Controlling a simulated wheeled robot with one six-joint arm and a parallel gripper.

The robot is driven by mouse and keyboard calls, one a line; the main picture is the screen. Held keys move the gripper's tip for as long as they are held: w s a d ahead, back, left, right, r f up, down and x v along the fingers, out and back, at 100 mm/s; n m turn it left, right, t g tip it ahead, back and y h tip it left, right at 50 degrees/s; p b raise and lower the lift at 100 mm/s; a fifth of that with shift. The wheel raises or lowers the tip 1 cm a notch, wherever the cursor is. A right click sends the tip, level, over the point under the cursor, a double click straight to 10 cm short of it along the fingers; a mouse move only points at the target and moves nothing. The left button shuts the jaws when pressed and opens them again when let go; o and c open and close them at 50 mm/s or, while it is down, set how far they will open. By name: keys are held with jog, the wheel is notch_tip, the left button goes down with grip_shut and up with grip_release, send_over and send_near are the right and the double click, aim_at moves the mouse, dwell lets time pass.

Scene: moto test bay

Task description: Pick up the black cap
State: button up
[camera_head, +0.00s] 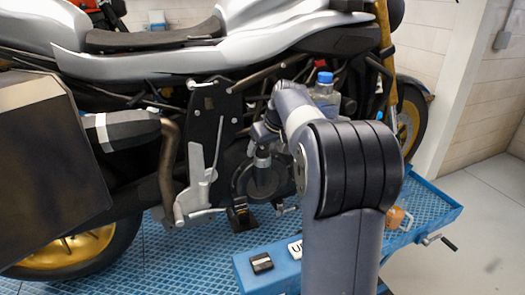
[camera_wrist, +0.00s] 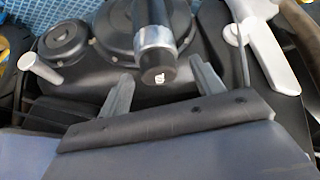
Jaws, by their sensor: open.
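In the wrist view, a black cylinder with a silver band and a dark end piece (camera_wrist: 158,76) points toward the camera. My gripper (camera_wrist: 160,68) is open, with one grey finger on each side of this end piece and a gap on both sides. A smaller round black cover (camera_wrist: 63,41) lies to the left on the dark engine casing, beside a larger round cover (camera_wrist: 112,26). I cannot tell for certain which of these is the black cap. In the head view, my arm reaches toward the motorcycle's engine, and my fingers cannot be made out clearly.
The motorcycle (camera_head: 170,65) stands on a blue ribbed platform (camera_head: 110,262). A silver lever (camera_wrist: 262,38) is right of my gripper. A blue-capped bottle (camera_head: 325,88) is beyond my arm. A small black item (camera_head: 261,262) lies on a blue surface in front.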

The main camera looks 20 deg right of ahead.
jog(key=c, duration=1.3)
jog(key=shift+r, duration=0.1)
